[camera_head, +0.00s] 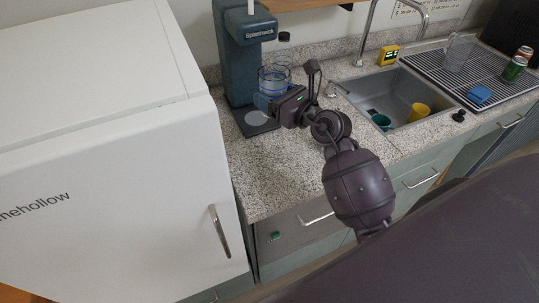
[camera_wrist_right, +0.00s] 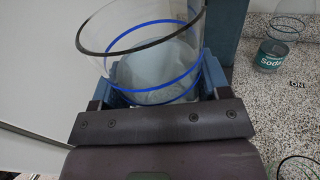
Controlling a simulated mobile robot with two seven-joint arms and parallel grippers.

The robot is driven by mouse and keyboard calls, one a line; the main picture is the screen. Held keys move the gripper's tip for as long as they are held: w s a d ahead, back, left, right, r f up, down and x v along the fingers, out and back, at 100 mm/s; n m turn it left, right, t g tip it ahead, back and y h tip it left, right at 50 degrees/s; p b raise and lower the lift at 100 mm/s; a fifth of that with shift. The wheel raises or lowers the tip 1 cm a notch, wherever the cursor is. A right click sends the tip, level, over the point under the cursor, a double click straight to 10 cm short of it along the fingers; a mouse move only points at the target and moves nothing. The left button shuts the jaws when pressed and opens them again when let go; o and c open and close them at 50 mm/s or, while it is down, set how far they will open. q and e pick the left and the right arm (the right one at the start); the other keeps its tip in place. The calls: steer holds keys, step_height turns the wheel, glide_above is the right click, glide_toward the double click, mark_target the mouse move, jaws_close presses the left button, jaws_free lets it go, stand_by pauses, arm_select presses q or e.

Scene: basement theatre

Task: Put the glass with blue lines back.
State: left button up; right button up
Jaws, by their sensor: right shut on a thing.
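The clear glass with blue lines (camera_head: 272,82) is upright in front of the drinks machine (camera_head: 243,50), near its drip tray (camera_head: 254,123). My right gripper (camera_head: 268,102) is shut on it from the right side. In the wrist view the glass (camera_wrist_right: 150,50) shows two blue bands and a dark rim, and stands between the blue finger pads of my right gripper (camera_wrist_right: 155,92). Its base is mostly hidden by the gripper, and I cannot tell if it touches the tray. My left gripper is not in view.
A clear bottle labelled soda (camera_wrist_right: 270,55) stands beside the machine. A white fridge (camera_head: 110,180) closes off the left. To the right, a sink (camera_head: 400,92) holds a yellow cup (camera_head: 418,112) and a teal cup (camera_head: 381,120). The speckled counter (camera_head: 275,175) in front is clear.

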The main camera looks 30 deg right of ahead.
step_height(320, 180, down, 5)
steer(key=shift+d, duration=0.1)
step_height(320, 180, down, 10)
steer(key=b, duration=0.4)
steer(key=shift+r, duration=0.2)
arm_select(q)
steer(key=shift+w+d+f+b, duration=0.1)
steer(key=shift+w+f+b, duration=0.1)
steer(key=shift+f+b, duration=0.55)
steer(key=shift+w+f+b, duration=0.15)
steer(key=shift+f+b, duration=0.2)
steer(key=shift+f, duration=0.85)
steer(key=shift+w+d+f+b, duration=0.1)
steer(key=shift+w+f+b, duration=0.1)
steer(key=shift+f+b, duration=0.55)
arm_select(e)
steer(key=shift+f, duration=2.1)
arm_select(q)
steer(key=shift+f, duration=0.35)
arm_select(e)
steer(key=shift+f, duration=0.2)
steer(key=o, duration=1)
steer(key=shift+o, duration=0.2)
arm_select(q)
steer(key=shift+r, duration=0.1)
